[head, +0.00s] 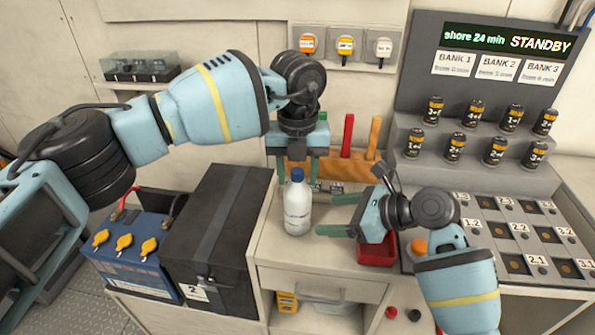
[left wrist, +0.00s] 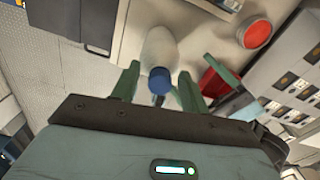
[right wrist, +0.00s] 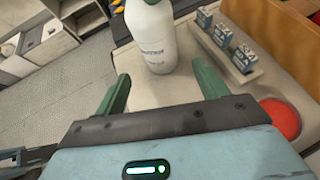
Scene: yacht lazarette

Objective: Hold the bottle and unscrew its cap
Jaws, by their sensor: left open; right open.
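The bottle (head: 297,212) is white with a grey-printed label and stands upright on the counter. Its cap (head: 297,174) is blue and on the bottle's top. My left gripper (head: 298,180) is open, pointing down over the bottle. In the left wrist view the blue cap (left wrist: 160,81) shows between its spread fingers; contact cannot be told. My right gripper (head: 326,214) is open and points left at the bottle's body from the right. In the right wrist view the bottle (right wrist: 153,42) stands just beyond the open fingers, the cap out of frame.
A black box (head: 215,240) and a blue battery (head: 128,250) stand left of the counter. A red bin (head: 376,254) sits below my right gripper. Wooden rack with a red-handled tool (head: 348,135) is behind. Several small cylinders (head: 434,110) stand on the stepped stand at right.

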